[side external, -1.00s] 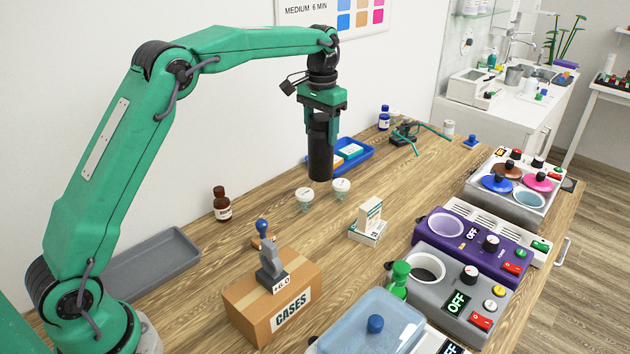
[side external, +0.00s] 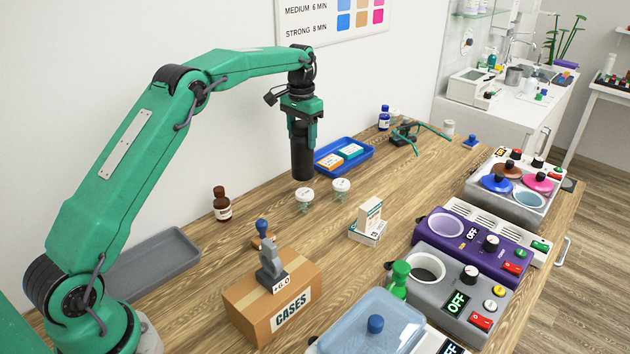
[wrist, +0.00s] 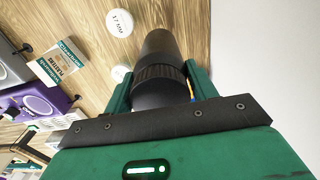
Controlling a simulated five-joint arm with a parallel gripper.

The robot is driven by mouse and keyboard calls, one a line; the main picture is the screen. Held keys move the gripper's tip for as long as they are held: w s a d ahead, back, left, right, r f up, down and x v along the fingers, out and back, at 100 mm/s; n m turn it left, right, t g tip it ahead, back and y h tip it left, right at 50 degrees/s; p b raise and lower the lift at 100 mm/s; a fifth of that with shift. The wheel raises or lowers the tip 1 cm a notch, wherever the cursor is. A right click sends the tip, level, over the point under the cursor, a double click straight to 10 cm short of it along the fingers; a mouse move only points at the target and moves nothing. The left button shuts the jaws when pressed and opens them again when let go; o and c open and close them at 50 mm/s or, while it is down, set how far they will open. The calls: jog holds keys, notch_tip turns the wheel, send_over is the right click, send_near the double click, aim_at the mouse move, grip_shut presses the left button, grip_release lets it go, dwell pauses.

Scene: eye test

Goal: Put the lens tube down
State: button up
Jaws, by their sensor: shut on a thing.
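My gripper (side external: 302,122) is shut on the lens tube (side external: 302,160), a black cylinder hanging upright from the jaws. The tube's lower end is near the white-lidded jars in the side external view; I cannot tell its exact height, but it appears above the table. In the wrist view the lens tube (wrist: 160,70) points away between the green fingers of my gripper (wrist: 158,85), with wood beyond it. The wooden table (side external: 290,225) has bare wood around the jars.
Two small jars (side external: 304,198) (side external: 341,189) stand close below the tube. A brown bottle (side external: 221,204) stands to the left, a blue tray (side external: 344,156) behind on the right. White boxes (side external: 368,222), a cardboard box (side external: 272,304) with a stamp (side external: 270,262), and a grey tray (side external: 155,264) stand around.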

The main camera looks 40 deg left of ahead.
jog(key=shift+w+a+f, duration=0.15)
jog(key=shift+a+f, duration=0.15)
jog(key=shift+a, duration=0.15)
jog(key=shift+w+a+f, duration=0.15)
jog(key=shift+a+f, duration=0.1)
jog(key=shift+a, duration=0.2)
jog(key=shift+f, duration=2.15)
jog(key=o, duration=1.4)
jog(key=shift+c, duration=0.2)
notch_tip(320, 180, up, 12)
jog(key=shift+r, duration=0.2)
